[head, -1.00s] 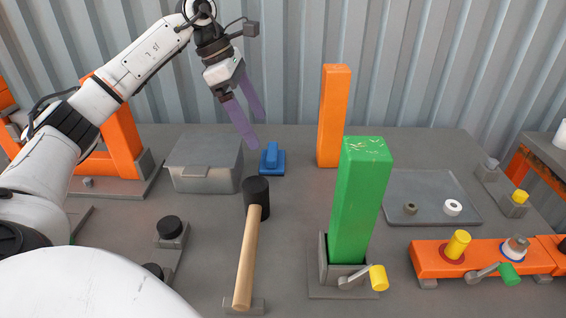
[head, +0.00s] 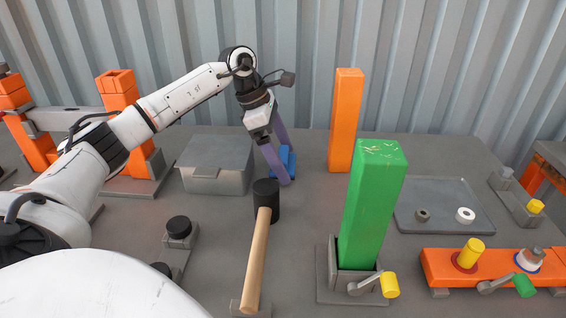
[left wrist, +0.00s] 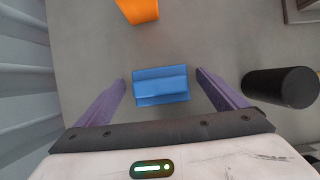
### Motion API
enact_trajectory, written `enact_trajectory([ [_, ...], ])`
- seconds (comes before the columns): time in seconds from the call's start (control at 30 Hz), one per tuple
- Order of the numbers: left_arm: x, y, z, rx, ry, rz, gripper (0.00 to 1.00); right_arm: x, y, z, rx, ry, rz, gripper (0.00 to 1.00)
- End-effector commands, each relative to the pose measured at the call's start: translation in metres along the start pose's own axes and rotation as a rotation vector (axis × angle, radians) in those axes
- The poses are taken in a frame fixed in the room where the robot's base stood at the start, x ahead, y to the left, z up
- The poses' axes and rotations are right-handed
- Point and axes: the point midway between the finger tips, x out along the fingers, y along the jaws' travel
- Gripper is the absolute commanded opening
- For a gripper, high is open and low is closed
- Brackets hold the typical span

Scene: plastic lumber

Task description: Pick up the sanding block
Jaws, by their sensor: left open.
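The blue sanding block (head: 288,158) rests on the grey table near the back wall, partly hidden behind my left gripper in the head view. My left gripper (head: 284,163) points down with its purple fingers apart, one on each side of the block as seen from above. In the left wrist view the block (left wrist: 161,85) lies between the two fingers of the left gripper (left wrist: 161,78), with a gap on both sides and nothing held. My right gripper is not in view.
A black-headed mallet (head: 266,200) stands close in front of the block. A grey lidded box (head: 216,165) is to the left. An orange post (head: 345,120) and a green post (head: 372,205) stand to the right. The corrugated wall (head: 420,60) is behind.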

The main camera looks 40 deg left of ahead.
Motion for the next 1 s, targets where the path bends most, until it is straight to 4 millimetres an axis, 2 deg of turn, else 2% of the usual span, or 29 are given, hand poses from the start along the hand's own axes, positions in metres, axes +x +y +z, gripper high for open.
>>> enact_trajectory([
  [0.07, 0.0, 0.0, 0.0, 0.0, 0.0, 0.0, 0.91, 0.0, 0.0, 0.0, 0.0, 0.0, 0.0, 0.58],
  [0.33, -0.001, 0.0, 0.0, 0.0, 0.0, 0.0, 0.45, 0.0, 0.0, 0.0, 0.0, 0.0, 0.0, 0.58],
  [0.57, -0.002, 0.0, 0.001, 0.0, -0.002, 0.001, 0.45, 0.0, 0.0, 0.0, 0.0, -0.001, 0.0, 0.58],
  [0.67, -0.01, 0.001, 0.004, 0.001, -0.003, 0.003, 0.45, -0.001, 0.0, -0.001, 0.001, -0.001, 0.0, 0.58],
  [1.0, -0.071, 0.001, 0.03, 0.002, -0.004, 0.003, 0.45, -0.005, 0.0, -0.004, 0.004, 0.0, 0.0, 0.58],
])
